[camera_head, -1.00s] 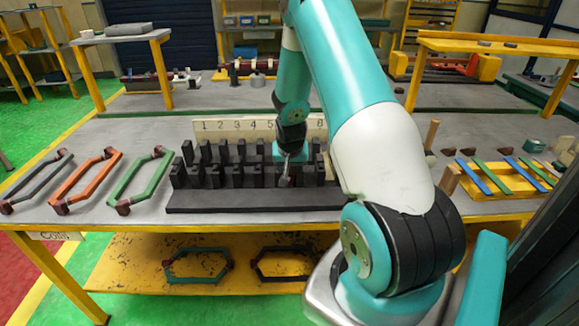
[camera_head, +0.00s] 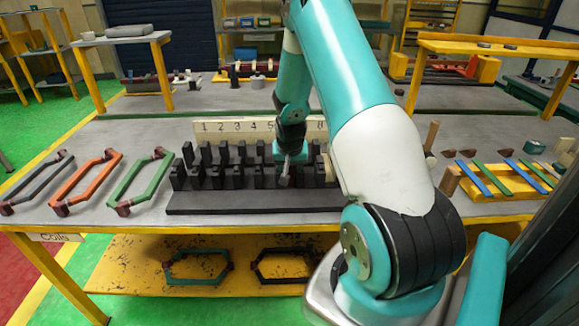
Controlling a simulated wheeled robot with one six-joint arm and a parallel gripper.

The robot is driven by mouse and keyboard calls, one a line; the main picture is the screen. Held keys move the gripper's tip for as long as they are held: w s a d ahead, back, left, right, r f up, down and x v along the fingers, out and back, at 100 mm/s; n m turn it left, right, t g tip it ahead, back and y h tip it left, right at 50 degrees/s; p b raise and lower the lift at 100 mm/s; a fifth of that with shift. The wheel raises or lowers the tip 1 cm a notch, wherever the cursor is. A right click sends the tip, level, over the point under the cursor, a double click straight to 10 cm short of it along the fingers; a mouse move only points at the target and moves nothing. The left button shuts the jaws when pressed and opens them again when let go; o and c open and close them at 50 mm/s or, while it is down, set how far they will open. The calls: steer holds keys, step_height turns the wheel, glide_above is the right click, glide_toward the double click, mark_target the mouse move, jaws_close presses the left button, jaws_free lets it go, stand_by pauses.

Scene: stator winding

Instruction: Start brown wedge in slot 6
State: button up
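The black slotted stator block (camera_head: 250,200) lies on the grey table, with two rows of upright black teeth. Behind it stands a pale number board (camera_head: 236,128) showing 1 to 5 and 8; the numbers between are hidden by my arm. My gripper (camera_head: 285,180) is down at the block's front row of teeth, right of the number 5. A small grey piece shows at its tip; I cannot tell whether that is a finger or a tool. The brown wedge for slot 6 cannot be made out there. Several brown wedges (camera_head: 448,153) lie on the table at right.
Dark, orange (camera_head: 86,181) and green (camera_head: 139,180) coils lie left of the block. A yellow rack (camera_head: 500,180) with blue and green strips lies at right, beside wooden pegs (camera_head: 432,135). Two coils (camera_head: 197,266) lie on the lower shelf.

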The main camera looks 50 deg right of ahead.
steer(key=o, duration=0.4)
steer(key=b+v, duration=0.2)
steer(key=v, duration=1.5)
steer(key=shift+r+b, duration=0.2)
steer(key=shift+b, duration=0.2)
steer(key=a+r+n+y, duration=0.2)
steer(key=a+n, duration=0.2)
steer(key=a, duration=0.6)
steer(key=a+r+n+y, duration=0.1)
steer(key=a+n+y, duration=0.15)
steer(key=a, duration=0.75)
steer(key=s+a+r+n+y, duration=0.1)
steer(key=s+a+n, duration=0.2)
steer(key=s+a, duration=0.2)
steer(key=s+a+n+g+y, duration=0.1)
steer(key=s+a+n, duration=0.2)
steer(key=s+a, duration=0.2)
steer(key=s+a+r+n+g+y, duration=0.1)
steer(key=s+a+n, duration=0.3)
steer(key=a, duration=0.3)
steer(key=shift+s+a+r, duration=0.1)
steer(key=shift+s+r, duration=0.2)
steer(key=shift+s, duration=0.45)
